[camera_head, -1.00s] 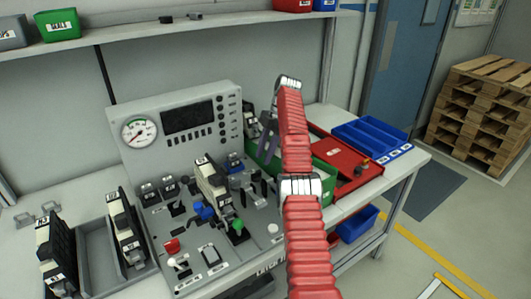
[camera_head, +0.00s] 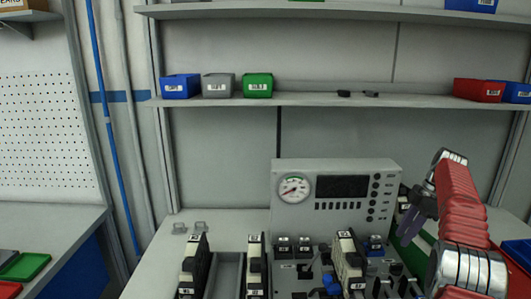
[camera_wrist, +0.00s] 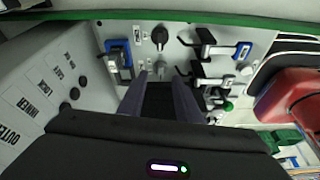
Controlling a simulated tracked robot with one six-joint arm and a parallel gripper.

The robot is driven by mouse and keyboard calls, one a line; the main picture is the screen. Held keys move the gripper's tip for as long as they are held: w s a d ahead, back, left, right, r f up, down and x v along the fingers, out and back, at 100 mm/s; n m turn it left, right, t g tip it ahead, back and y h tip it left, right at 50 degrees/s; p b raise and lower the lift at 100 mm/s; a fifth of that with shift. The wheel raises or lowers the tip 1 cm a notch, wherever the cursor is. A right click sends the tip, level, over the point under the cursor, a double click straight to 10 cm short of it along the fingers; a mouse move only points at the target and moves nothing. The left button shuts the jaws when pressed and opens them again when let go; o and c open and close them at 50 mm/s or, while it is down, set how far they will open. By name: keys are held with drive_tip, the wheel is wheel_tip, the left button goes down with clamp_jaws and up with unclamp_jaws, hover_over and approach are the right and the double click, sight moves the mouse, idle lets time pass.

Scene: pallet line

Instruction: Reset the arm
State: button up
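My red arm reaches in from the right in the head view. My gripper (camera_head: 411,222) hangs beside the right end of the grey test panel (camera_head: 290,215), apart from it as far as I can see. In the wrist view, its two dark fingers (camera_wrist: 158,78) stand apart, with nothing clearly held between them. Beyond the fingertips lie the panel's light deck and several dark levers, one of them a black handle (camera_wrist: 210,45).
The panel carries a round gauge (camera_head: 295,189) and a dark screen (camera_head: 342,186). Dark modules (camera_head: 195,265) stand on the bench at left. A shelf (camera_head: 420,101) with bins, including a green bin (camera_head: 257,85), runs above. A red case (camera_wrist: 300,100) lies right in the wrist view.

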drive_tip(key=s+a+r+m+t+h, duration=0.1)
drive_tip(key=s+a+r+m, duration=0.3)
drive_tip(key=s+a+r, duration=0.5)
drive_tip(key=s+a+r+m+t+h, duration=0.15)
drive_tip(key=s+a+r+m, duration=0.35)
drive_tip(key=a, duration=0.5)
drive_tip(key=s+a+f+m+t, duration=0.1)
drive_tip(key=s+a+f+m, duration=0.1)
drive_tip(key=s, duration=0.6)
drive_tip(key=s+a+f+m+t+h, duration=0.1)
drive_tip(key=s+a+f+m, duration=0.1)
drive_tip(key=s, duration=0.6)
drive_tip(key=s+a+f+m+t, duration=0.1)
drive_tip(key=s+a+f+m, duration=0.2)
drive_tip(key=s+a, duration=0.3)
drive_tip(key=shift+s+f, duration=0.6)
drive_tip(key=shift+s, duration=0.45)
